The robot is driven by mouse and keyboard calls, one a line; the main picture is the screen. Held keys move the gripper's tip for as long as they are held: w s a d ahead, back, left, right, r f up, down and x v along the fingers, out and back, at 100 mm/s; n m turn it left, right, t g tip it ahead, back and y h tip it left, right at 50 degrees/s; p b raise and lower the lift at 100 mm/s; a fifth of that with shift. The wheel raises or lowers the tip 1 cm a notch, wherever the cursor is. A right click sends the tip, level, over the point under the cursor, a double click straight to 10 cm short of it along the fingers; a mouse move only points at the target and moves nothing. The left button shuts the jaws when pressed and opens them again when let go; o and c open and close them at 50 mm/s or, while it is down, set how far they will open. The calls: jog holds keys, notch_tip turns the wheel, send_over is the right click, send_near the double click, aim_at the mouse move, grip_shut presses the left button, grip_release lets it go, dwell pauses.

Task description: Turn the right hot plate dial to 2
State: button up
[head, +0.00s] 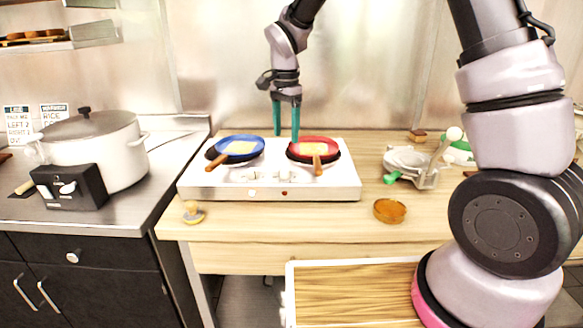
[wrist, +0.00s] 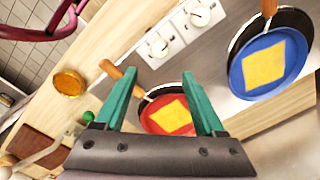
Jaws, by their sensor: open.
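The white hot plate (head: 225,189) stands on the wooden counter, with two dials on its front part. The right dial (head: 283,177) is a white knob in front of the red pan; it also shows in the wrist view (wrist: 158,47). The left dial (head: 252,177) is beside it, at the upper middle of the wrist view (wrist: 200,16). Their settings are too small to read. My gripper (head: 286,136), with green fingers, points down over the hot plate, apart from both dials. In the wrist view its fingers (wrist: 159,75) are open, with nothing between them.
A blue pan (head: 230,145) and a red pan (head: 306,145), each holding a yellow square, sit on the hot plate, handles toward the front. An amber dish (head: 390,211) is at right. A large pot (head: 93,150) stands at left. The counter front is mostly clear.

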aim_at(285, 169)
notch_tip(285, 169, down, 12)
jog(key=shift+a+r, duration=0.15)
jog(key=shift+r, duration=0.05)
dwell(0.4)
grip_shut()
